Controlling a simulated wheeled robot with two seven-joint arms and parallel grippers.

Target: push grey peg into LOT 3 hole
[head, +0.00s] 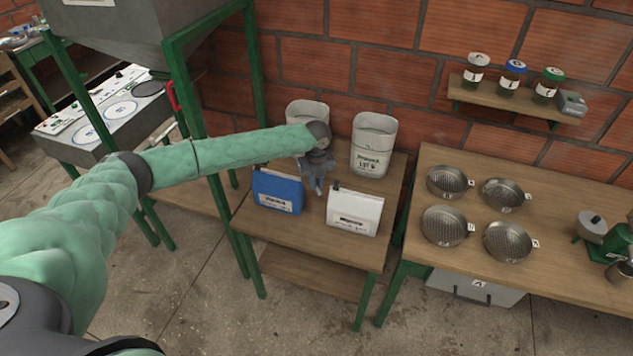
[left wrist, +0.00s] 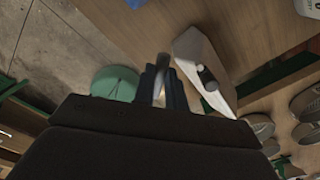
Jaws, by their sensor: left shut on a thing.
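My left gripper (head: 319,188) points down over the table between the blue box (head: 277,192) and the white box (head: 355,212). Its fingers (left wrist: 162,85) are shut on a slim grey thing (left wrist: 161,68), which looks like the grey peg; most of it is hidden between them. In the head view each box has a front label too small to read. I cannot make out a LOT 3 hole. My right gripper is not in view.
Two pale sacks, one marked LOT (head: 372,150), stand at the table's back. The green-legged table (head: 300,232) is clear at its front. A second table (head: 470,270) on the right holds several metal sieves. A green metal frame (head: 205,150) stands left.

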